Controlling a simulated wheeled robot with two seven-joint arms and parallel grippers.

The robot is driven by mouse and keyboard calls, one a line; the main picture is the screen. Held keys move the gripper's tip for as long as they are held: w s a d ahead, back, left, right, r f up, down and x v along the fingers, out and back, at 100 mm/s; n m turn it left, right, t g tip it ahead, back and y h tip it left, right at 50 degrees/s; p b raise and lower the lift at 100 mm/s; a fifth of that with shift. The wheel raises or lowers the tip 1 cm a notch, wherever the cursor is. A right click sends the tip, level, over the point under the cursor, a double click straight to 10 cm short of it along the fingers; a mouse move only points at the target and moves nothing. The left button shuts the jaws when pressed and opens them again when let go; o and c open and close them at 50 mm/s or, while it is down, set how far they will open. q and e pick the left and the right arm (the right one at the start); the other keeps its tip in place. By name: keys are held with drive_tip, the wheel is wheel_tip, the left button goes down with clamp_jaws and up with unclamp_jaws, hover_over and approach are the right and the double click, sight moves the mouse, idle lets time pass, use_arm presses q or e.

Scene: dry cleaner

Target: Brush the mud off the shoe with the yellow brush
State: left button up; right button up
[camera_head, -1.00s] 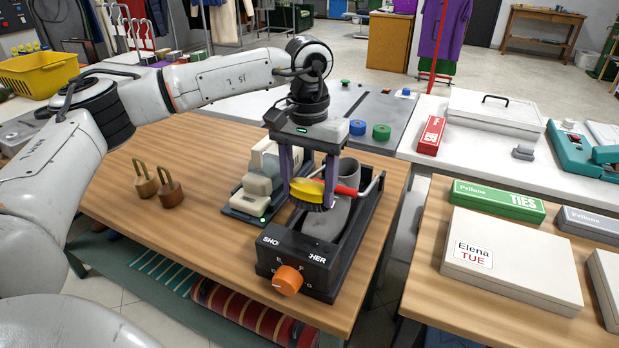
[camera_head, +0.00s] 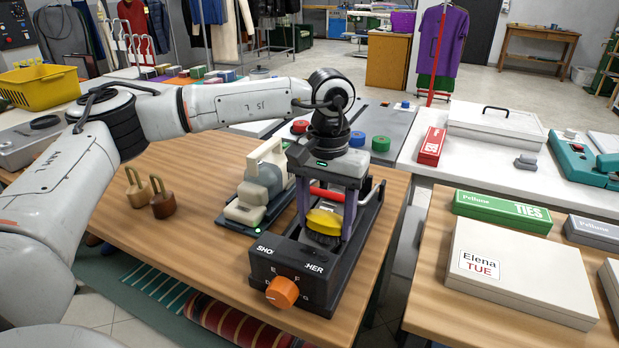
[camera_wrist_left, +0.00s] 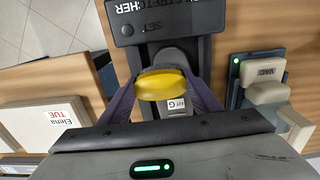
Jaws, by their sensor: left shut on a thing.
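My left gripper (camera_head: 325,222) is shut on the yellow brush (camera_head: 324,221), its dark bristles facing down. The brush is over the front part of the black shoe stretcher (camera_head: 316,262), close behind its control panel. In the left wrist view the brush (camera_wrist_left: 162,84) sits between my purple fingers, above a dark grey rounded shape that looks like the shoe (camera_wrist_left: 172,56). The gripper and brush hide most of the shoe. I cannot tell whether the bristles touch it, and no mud can be made out. My right gripper is not in view.
The stretcher has an orange knob (camera_head: 282,292) in front and a red bar (camera_head: 327,195) behind the brush. A cream-and-grey machine (camera_head: 257,197) stands close on the left. Two padlocks (camera_head: 150,194) stand farther left. The wooden table (camera_head: 190,230) between is clear.

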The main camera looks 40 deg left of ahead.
sight(307, 213)
use_arm(q)
drive_tip(key=shift+s+a+p, duration=0.15)
drive_tip(key=shift+s+a, duration=0.05)
drive_tip(key=shift+a, duration=0.7)
drive_tip(key=shift+s+a+p, duration=0.15)
drive_tip(key=shift+s+a, duration=0.05)
drive_tip(key=shift+a, duration=0.7)
drive_tip(key=shift+s+a+r, duration=0.1)
drive_tip(key=shift+a+r, duration=0.15)
drive_tip(key=shift+r+p, duration=0.6)
drive_tip(key=shift+r, duration=0.2)
drive_tip(key=shift+d+r+p, duration=0.1)
drive_tip(key=shift+r+p, duration=0.5)
drive_tip(key=shift+r, duration=0.15)
drive_tip(key=shift+r+p, duration=0.6)
drive_tip(key=shift+r, duration=0.1)
drive_tip(key=shift+r+p, duration=1.15)
drive_tip(key=shift+r, duration=0.35)
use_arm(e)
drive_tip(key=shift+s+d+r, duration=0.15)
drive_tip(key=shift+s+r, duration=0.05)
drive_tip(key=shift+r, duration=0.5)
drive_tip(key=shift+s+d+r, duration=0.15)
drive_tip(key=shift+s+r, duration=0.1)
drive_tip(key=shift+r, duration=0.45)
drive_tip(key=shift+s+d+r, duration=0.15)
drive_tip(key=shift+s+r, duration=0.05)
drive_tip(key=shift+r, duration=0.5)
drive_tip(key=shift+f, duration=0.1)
